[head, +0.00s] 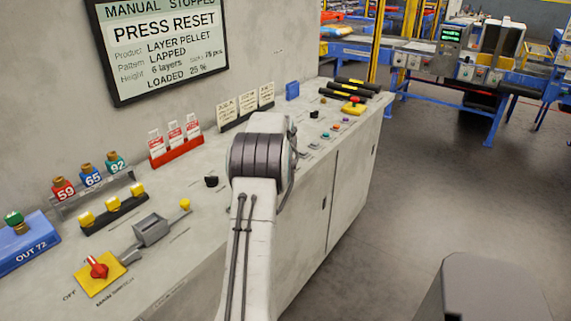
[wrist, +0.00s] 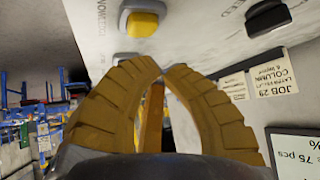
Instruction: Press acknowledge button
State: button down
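A square yellow button (wrist: 143,24) in a dark housing sits on the console top in the wrist view, beyond my fingertips. The tips appear apart from the yellow button. In the head view my arm hides the gripper. Small coloured buttons, including a teal one (head: 325,136), lie along the console (head: 225,206) to the right of my arm.
A wall screen (head: 160,45) reads PRESS RESET. A red main switch (head: 97,267), a lever (head: 150,229), padlocks and standing cards crowd the console's left and back. A red mushroom button (head: 354,103) is at the far end. Open floor (head: 425,200) lies to the right.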

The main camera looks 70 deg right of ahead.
jog(key=shift+r+p, duration=1.15)
jog(key=shift+r, duration=0.7)
